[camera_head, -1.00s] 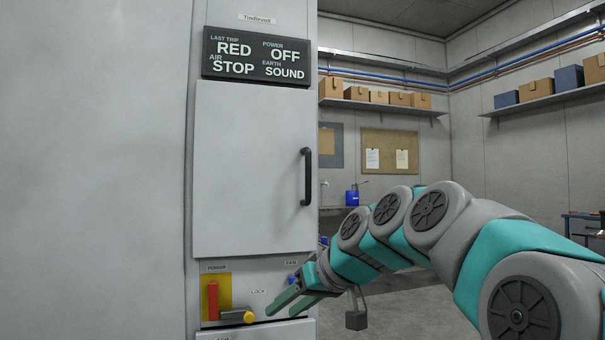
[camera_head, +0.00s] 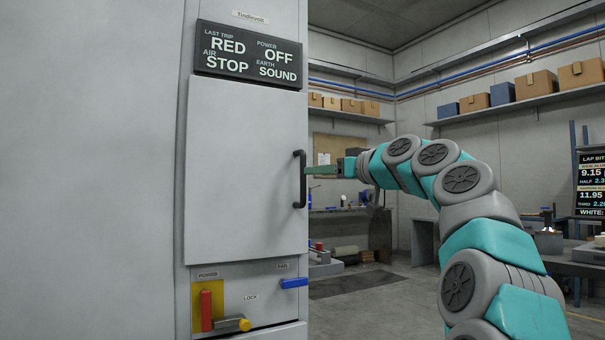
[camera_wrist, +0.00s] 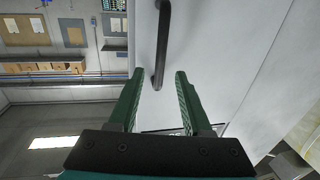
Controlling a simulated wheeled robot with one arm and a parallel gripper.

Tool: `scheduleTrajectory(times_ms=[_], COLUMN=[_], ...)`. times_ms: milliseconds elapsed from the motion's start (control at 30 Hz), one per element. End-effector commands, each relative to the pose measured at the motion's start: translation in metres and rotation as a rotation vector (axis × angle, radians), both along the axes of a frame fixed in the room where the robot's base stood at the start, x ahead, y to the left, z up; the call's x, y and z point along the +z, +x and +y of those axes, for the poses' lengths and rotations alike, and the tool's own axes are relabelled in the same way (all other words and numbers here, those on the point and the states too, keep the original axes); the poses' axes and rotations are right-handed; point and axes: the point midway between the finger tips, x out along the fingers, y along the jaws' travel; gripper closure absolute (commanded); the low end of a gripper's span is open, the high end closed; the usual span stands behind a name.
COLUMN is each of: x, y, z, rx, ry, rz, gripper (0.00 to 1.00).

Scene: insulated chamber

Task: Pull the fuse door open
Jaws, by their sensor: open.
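The fuse door (camera_head: 245,170) is a flat grey panel on the cabinet front, and it looks shut. Its dark vertical bar handle (camera_head: 300,180) is on the door's right edge. My gripper (camera_head: 310,171) is level with the middle of the handle, coming from the right. In the wrist view my gripper (camera_wrist: 152,80) is open, with green fingers apart. The handle (camera_wrist: 161,50) appears between the fingertip directions, just ahead of them. I cannot tell whether any finger touches it.
Below the door is a panel with a red lever (camera_head: 206,310), a yellow-tipped lock handle (camera_head: 240,324) and a blue fan lever (camera_head: 294,283). A dark status board (camera_head: 250,55) is above the door. Open floor (camera_head: 385,310) lies right of the cabinet.

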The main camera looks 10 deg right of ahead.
Motion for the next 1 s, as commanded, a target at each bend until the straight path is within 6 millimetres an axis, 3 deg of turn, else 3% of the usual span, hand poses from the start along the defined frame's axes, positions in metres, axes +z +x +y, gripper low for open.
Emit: scheduleTrajectory(times_ms=[500, 867, 1000], x=[0.000, -0.001, -0.001], y=[0.055, 0.060, 0.060], z=[0.030, 0.034, 0.034], rx=[-0.001, 0.001, 0.001], ry=[-0.001, 0.000, 0.000], rz=[0.003, 0.002, 0.002], gripper=[0.51, 0.51, 0.66])
